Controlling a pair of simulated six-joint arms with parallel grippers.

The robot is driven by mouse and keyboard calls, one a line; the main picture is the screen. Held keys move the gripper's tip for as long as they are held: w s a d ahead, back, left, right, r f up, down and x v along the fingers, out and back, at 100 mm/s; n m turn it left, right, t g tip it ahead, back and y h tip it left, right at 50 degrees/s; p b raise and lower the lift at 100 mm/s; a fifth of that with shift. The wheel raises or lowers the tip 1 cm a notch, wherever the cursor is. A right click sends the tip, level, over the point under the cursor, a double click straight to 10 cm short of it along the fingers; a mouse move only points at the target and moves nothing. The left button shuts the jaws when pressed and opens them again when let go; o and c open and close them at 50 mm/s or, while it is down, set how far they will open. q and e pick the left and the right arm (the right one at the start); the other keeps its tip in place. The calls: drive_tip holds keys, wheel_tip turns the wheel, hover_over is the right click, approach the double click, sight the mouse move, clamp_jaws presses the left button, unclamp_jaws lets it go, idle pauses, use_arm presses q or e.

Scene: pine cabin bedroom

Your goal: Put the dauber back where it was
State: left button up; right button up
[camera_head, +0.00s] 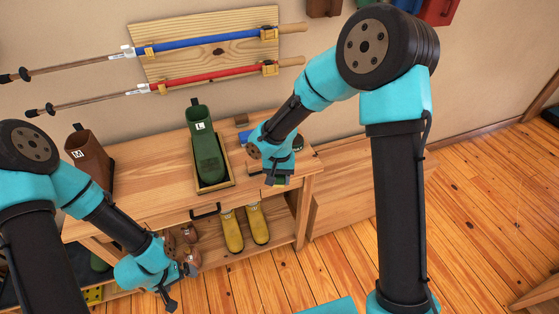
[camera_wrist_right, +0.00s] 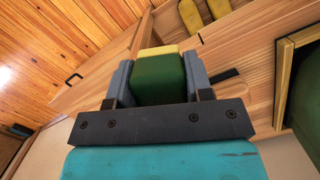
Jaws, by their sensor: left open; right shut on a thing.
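A green block with a yellow edge, which looks like the dauber (camera_wrist_right: 158,80), is between the fingers of my right gripper (camera_wrist_right: 159,82). In the head view the right gripper (camera_head: 277,178) is at the right end of the wooden bench top, with a bit of green showing at its tips. I cannot tell whether the block touches the bench. My left gripper (camera_head: 182,287) is open and empty, low in front of the bench's left part. A blue item (camera_head: 244,136) and a small brown block (camera_head: 241,120) lie behind the right gripper, partly hidden by the arm.
A green boot marked L (camera_head: 206,150) stands in a wooden tray (camera_head: 230,172) on the bench (camera_head: 160,165). A brown boot marked M (camera_head: 90,157) stands at the left. Yellow boots (camera_head: 232,232) are on the lower shelf. Blue and red poles (camera_head: 210,76) hang on the wall.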

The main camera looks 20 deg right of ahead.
drive_tip(key=w+d, duration=0.1)
drive_tip(key=w, duration=0.3)
drive_tip(key=w+d, duration=0.1)
drive_tip(key=w, duration=0.2)
drive_tip(key=w+d+f, duration=0.1)
drive_tip(key=w, duration=0.3)
drive_tip(key=shift+w+d+f, duration=0.1)
drive_tip(key=shift+w+d, duration=0.1)
drive_tip(key=shift+w, duration=0.1)
drive_tip(key=shift+w, duration=0.2)
drive_tip(key=shift+w+d+f, duration=0.1)
drive_tip(key=shift+f, duration=1.65)
drive_tip(key=shift+f, duration=0.1)
drive_tip(key=o, duration=0.9)
wheel_tip(320, 180, up, 12)
drive_tip(key=w, duration=0.1)
drive_tip(key=shift+w+d, duration=0.2)
